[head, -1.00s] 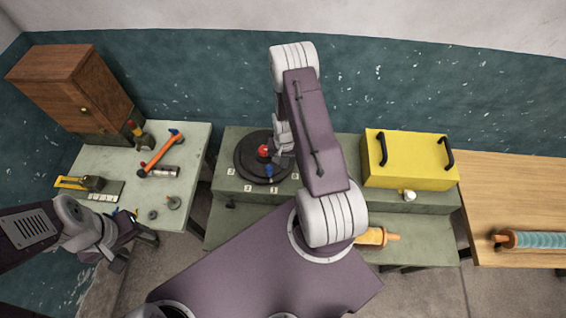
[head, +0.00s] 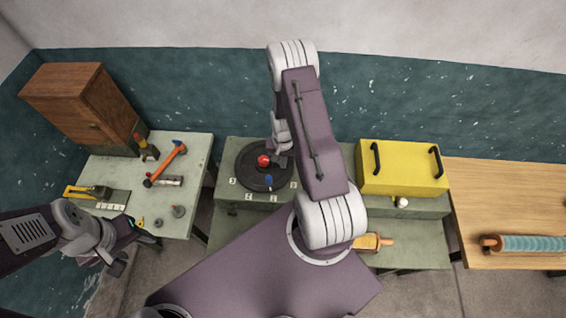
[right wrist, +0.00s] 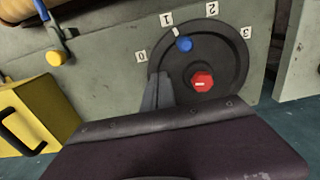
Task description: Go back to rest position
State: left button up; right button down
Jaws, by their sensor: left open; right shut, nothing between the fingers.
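My right gripper (head: 283,147) is shut and empty, over the back right part of a black round dial (head: 250,180) in the head view. The dial has a red hub (head: 264,160) and a blue knob (head: 268,181). In the right wrist view the shut fingers (right wrist: 160,90) show beside the dial (right wrist: 232,83), left of its red hub (right wrist: 202,81); I cannot tell whether they touch it. The blue knob (right wrist: 184,44) is nearest the labels 1 and 2 there. My left gripper (head: 123,255) is open and empty, at the lower left, near the pale table's front edge.
A pale table (head: 196,155) at left holds a hammer (head: 166,163) and other tools, with a brown cabinet (head: 80,105) behind. The green bench (head: 225,205) carries a yellow box (head: 402,168) with black handles. A wooden table (head: 500,195) with a teal roller (head: 530,243) stands at right.

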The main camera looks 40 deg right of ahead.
dwell(0.4)
jog(key=w+a+n+t+b, duration=0.3)
jog(key=w+a+b, duration=0.45)
jog(key=b, duration=0.85)
jog(key=s+a+n+g+b, duration=0.1)
jog(key=s+a+n+b, duration=0.1)
jog(key=s, duration=0.5)
jog(key=s+a+n+b, duration=0.2)
jog(key=s+a+b, duration=0.1)
jog(key=s, duration=0.5)
jog(key=shift+s+a+r+n+g, duration=0.3)
jog(key=shift+a+r+n+g, duration=0.1)
jog(key=shift+a, duration=0.05)
